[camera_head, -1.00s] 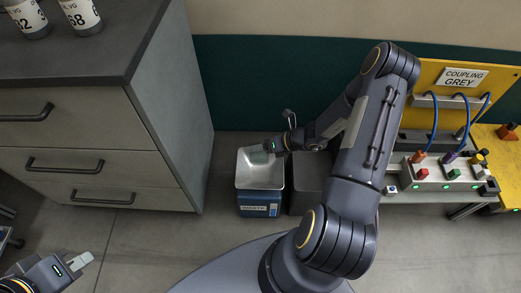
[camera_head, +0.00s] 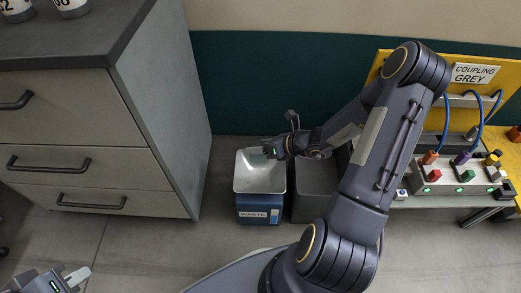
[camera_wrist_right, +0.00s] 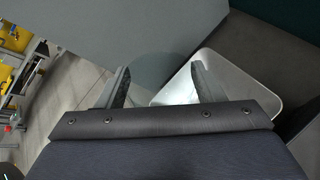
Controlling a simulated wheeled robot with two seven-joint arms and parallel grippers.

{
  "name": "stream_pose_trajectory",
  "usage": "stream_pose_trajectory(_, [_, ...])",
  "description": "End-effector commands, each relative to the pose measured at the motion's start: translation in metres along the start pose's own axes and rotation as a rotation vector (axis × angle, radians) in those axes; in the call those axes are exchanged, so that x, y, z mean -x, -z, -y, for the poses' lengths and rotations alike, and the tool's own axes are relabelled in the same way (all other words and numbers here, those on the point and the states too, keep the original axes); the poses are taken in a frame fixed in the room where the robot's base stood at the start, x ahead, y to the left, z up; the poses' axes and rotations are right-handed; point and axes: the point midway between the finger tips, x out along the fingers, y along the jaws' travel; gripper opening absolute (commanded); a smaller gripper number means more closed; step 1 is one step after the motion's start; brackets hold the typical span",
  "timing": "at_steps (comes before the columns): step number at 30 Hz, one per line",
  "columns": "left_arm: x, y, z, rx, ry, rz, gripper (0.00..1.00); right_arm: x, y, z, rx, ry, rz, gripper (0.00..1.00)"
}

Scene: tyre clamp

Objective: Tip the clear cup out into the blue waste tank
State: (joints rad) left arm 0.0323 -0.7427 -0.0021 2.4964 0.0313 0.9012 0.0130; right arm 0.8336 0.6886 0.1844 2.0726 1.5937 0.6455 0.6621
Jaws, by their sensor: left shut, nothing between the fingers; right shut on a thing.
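The blue waste tank (camera_head: 258,206) stands on the floor, with a pale metal funnel top (camera_head: 260,180) and a WASTE label on its front. My right gripper (camera_head: 269,150) reaches over the back right part of the funnel. In the right wrist view its two fingers (camera_wrist_right: 160,88) are shut on the clear cup (camera_wrist_right: 155,68), a faint see-through round shape. The funnel shows behind it there, to the right (camera_wrist_right: 228,85). I cannot tell the cup's tilt or whether anything is inside. My left gripper (camera_head: 78,274) is shut and empty, low at the left, far from the tank.
A grey bin (camera_head: 315,192) stands right of the tank. A grey drawer cabinet (camera_head: 165,125) with white bottles on top is at the left. A yellow coupling station (camera_head: 400,70) with cables and coloured plugs is at the right. The floor in front of the tank is clear.

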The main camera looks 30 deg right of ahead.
Motion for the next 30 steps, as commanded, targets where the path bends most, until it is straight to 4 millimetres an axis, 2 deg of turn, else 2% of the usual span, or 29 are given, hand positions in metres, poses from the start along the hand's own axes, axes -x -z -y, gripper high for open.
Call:
stream_pose_trajectory(1, [-0.007,-0.004,0.003,0.000,0.000,0.000,0.00,-0.002,0.003,0.002,0.011,0.003,0.007,0.35])
stream_pose_trajectory(30, [-0.071,-0.036,0.033,0.000,0.000,0.000,0.00,-0.005,0.007,0.004,0.198,0.060,0.132,0.35])
